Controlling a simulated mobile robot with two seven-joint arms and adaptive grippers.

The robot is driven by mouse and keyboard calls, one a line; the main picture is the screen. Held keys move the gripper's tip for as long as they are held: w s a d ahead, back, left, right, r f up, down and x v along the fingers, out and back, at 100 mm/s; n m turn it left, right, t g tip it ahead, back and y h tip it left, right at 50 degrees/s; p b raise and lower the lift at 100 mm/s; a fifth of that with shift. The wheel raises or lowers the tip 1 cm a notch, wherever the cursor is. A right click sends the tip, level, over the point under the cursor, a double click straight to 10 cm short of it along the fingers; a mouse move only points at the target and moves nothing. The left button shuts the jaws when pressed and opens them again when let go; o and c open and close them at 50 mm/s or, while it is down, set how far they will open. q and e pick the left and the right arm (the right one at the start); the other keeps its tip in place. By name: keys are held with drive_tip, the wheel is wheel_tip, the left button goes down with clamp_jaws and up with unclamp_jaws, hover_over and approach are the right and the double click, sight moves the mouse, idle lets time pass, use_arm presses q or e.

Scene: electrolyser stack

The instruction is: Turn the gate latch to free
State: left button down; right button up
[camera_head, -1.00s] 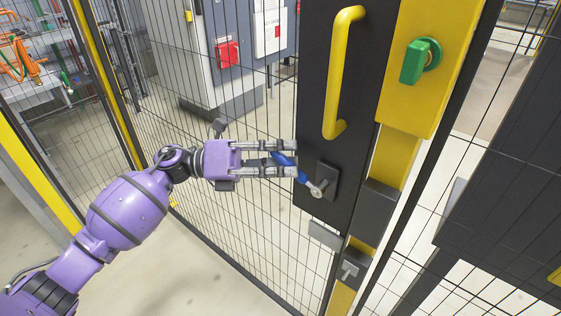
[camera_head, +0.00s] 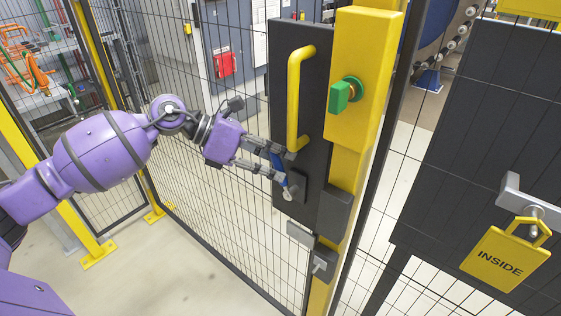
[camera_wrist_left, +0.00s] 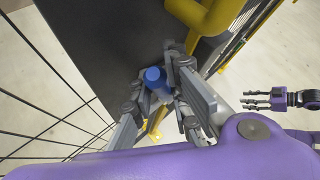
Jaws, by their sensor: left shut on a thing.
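The gate latch is a lever with a blue handle (camera_head: 283,182) on a grey pivot, mounted on a dark plate of the gate (camera_head: 315,150). The handle points up and slightly left from its pivot. My left gripper (camera_head: 280,168) is shut on the blue handle, its fingers angled down to the right and partly hiding it. In the left wrist view the blue handle end (camera_wrist_left: 155,78) shows between the fingers. My right gripper (camera_wrist_left: 250,99) appears at the right of the wrist view, fingers apart and empty, away from the latch.
A yellow pull handle (camera_head: 296,100) stands just above the latch. A green knob (camera_head: 343,95) sits on the yellow box to the right. A yellow INSIDE tag (camera_head: 505,258) hangs from a lever at far right. Wire mesh (camera_head: 215,190) lies behind my left arm.

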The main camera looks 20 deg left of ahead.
use_arm(q)
drive_tip(key=shift+d+r, duration=0.15)
drive_tip(key=shift+r, duration=0.05)
drive_tip(key=shift+y, duration=0.3)
drive_tip(key=c, duration=1.8)
unclamp_jaws()
drive_tip(key=shift+o, duration=0.7)
drive_tip(key=shift+f, duration=0.1)
drive_tip(key=v, duration=1.2)
